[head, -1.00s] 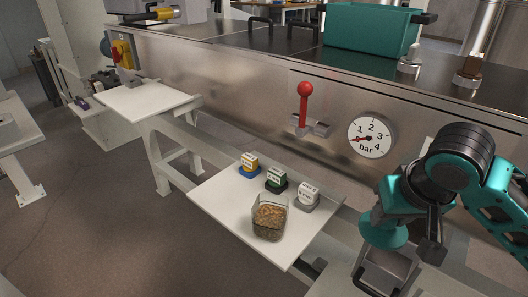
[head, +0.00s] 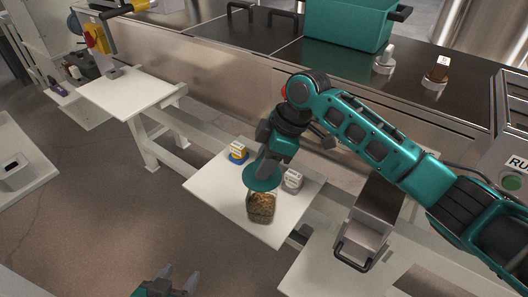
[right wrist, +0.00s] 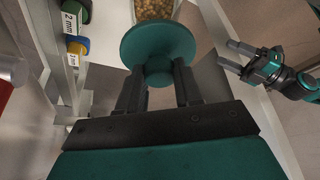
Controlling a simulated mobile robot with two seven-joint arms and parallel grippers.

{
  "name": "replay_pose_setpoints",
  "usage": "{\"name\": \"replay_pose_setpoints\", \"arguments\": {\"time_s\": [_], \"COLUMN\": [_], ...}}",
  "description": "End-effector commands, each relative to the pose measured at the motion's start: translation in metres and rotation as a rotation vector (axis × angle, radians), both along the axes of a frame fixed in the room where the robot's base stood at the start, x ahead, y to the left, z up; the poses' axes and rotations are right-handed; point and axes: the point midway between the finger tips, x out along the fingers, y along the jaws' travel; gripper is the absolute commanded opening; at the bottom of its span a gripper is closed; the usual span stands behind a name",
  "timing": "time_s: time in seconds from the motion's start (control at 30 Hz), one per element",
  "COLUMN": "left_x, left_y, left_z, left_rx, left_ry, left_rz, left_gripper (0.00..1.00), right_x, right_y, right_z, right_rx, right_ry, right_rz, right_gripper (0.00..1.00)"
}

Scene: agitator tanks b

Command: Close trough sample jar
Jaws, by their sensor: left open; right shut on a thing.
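The sample jar (head: 261,210) is clear, squarish and filled with brown grains. It stands upright and uncovered at the front on a white shelf (head: 215,190). My right gripper (head: 268,165) is shut on the knob of a round teal lid (head: 261,178). The lid is held just above the jar's far side, partly overlapping it in the head view. In the right wrist view the lid (right wrist: 158,42) hides part of the jar (right wrist: 154,9); its exact height over the rim cannot be told. My left gripper (head: 178,282) is open and empty, low in the head view; it also shows in the right wrist view (right wrist: 238,58).
The steel trough wall (head: 215,85) rises behind. A second white shelf (head: 125,90) lies to the left.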

Motion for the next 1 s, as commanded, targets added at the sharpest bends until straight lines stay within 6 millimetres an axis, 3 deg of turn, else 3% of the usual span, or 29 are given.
{"name": "replay_pose_setpoints", "arguments": {"time_s": [0.63, 1.0], "left_x": [-0.003, -0.003], "left_y": [-0.003, -0.004], "left_z": [0.005, -0.002], "left_rx": [-0.005, -0.006], "left_ry": [0.011, 0.010], "left_rz": [-0.002, -0.003], "left_gripper": [0.57, 0.57], "right_x": [0.000, 0.000], "right_y": [0.000, 0.001], "right_z": [0.002, -0.024], "right_rx": [0.003, 0.004], "right_ry": [0.000, 0.001], "right_rz": [0.013, 0.013], "right_gripper": [0.04, 0.04]}}
